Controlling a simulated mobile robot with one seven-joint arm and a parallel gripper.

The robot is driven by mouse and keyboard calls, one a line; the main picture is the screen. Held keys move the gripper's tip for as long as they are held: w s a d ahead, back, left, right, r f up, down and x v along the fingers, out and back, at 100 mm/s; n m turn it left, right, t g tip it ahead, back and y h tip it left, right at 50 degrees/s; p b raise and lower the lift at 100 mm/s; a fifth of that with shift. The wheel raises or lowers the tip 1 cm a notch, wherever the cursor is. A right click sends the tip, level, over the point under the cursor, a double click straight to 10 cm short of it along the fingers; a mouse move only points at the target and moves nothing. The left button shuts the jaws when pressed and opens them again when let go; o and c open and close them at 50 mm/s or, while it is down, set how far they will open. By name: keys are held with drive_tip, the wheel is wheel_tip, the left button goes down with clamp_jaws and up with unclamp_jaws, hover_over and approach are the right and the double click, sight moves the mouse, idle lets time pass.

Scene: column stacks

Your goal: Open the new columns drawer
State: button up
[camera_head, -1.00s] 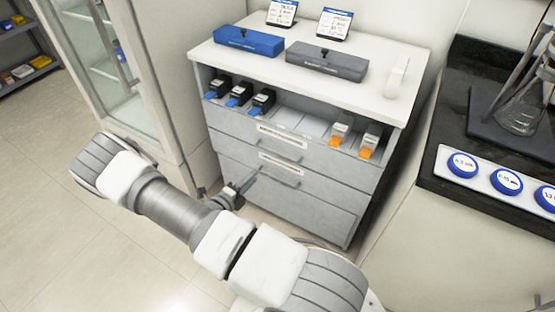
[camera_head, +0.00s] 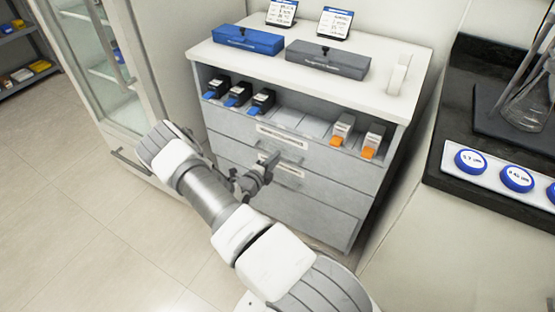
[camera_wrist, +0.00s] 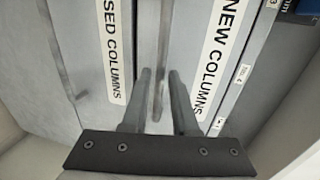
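The new columns drawer (camera_head: 330,157) is the upper closed drawer of the grey cabinet, just under the open shelf. Its "NEW COLUMNS" label (camera_wrist: 220,55) shows sideways in the wrist view, with the drawer's bar handle (camera_wrist: 162,50) left of it. My gripper (camera_wrist: 160,75) is open, with its fingertips on either side of this handle; gaps show, and I cannot tell whether either finger touches it. In the head view my gripper (camera_head: 270,162) is in front of the drawer fronts and hides part of them. The "USED COLUMNS" label (camera_wrist: 115,50) marks the closed drawer below.
The open shelf holds black boxes (camera_head: 237,94) with blue fronts and white boxes (camera_head: 342,128) with orange fronts. A blue case (camera_head: 248,40) and a grey case (camera_head: 327,60) lie on top. A glass-door cabinet (camera_head: 110,90) stands left; a black counter (camera_head: 470,185) is at right.

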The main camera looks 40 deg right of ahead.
drive_tip(key=shift+x, duration=1.05)
clamp_jaws()
idle(0.7)
